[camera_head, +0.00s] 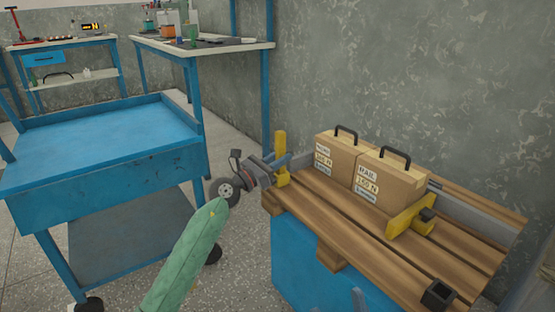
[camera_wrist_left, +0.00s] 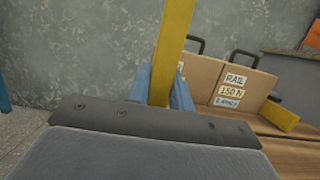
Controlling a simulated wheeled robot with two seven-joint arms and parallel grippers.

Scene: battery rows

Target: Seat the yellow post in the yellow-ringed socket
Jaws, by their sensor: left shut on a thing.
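The yellow post (camera_head: 281,150) stands nearly upright at the left end of the wooden bench top, held between the blue fingers of my left gripper (camera_head: 280,162). In the left wrist view the post (camera_wrist_left: 173,45) rises between the fingers of the left gripper (camera_wrist_left: 162,88), leaning slightly right. Its lower end is hidden there by the gripper body, and I cannot tell whether it touches the wood. I cannot make out a yellow-ringed socket in either view.
Two cardboard boxes (camera_head: 388,180) with black handles stand on the slatted bench top (camera_head: 352,228), right of the post. A yellow block with a black knob (camera_head: 408,215) is beside them. A black square holder (camera_head: 438,296) sits at the near right. A blue cart (camera_head: 105,150) stands left.

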